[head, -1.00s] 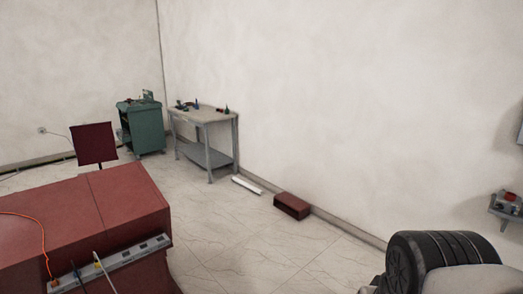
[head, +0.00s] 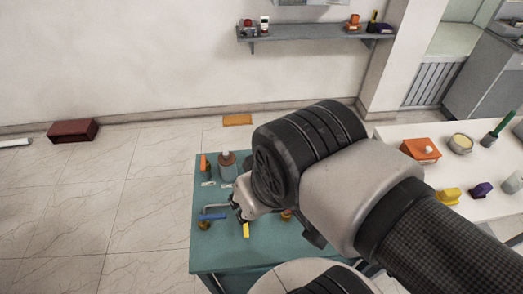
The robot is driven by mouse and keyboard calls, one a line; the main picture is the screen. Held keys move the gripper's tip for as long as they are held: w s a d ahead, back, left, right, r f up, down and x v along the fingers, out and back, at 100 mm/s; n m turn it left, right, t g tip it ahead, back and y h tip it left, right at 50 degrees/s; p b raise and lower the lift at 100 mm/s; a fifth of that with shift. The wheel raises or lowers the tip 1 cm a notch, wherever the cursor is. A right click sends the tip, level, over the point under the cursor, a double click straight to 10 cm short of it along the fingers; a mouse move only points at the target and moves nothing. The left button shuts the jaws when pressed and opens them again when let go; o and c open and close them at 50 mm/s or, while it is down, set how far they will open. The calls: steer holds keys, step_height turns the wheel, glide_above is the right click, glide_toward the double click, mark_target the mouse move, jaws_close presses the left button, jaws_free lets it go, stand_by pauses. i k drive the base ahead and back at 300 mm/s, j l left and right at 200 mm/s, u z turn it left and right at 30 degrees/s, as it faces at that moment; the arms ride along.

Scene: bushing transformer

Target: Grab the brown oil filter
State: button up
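I cannot surely pick out the brown oil filter. A grey cylinder with a brown top (head: 227,166) stands at the back of the teal table (head: 215,258) in the head view. A small orange-brown piece (head: 286,214) shows on the same table, partly hidden by my arm. My arm reaches over the table from the right. A small grey and black part (head: 240,202) below the dark joint may be my gripper. Its fingers are too small and covered to read, and I see nothing clearly held.
The teal table also holds a yellow block (head: 246,230) and small tools. A white table (head: 397,131) with an orange box (head: 420,151) stands at right. A wall shelf (head: 300,33) is behind. A dark red box (head: 73,130) lies on the floor, which is mostly clear at left.

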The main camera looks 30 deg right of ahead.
mark_target(227, 158)
steer(key=z, duration=0.25)
steer(key=u, duration=0.9)
steer(key=j+u, duration=0.25)
steer(key=j, duration=0.2)
steer(key=i+j+u, duration=0.2)
steer(key=j, duration=0.2)
steer(key=i+j+u, duration=0.1)
steer(key=j+u, duration=0.15)
steer(key=j, duration=0.15)
steer(key=i+j+u, duration=0.25)
steer(key=i+z, duration=0.8)
steer(key=i+j+z, duration=0.2)
steer(key=z, duration=0.2)
steer(key=i+j+z, duration=0.4)
steer(key=i+l+z, duration=0.2)
steer(key=z, duration=0.25)
steer(key=i+l+z, duration=0.15)
steer(key=z, duration=0.35)
steer(key=i+z, duration=0.3)
steer(key=z, duration=0.15)
steer(key=i+z, duration=0.25)
steer(key=z, duration=0.25)
steer(key=i+j+z, duration=0.15)
steer(key=z, duration=0.3)
steer(key=i+z, duration=0.3)
steer(key=i, duration=0.1)
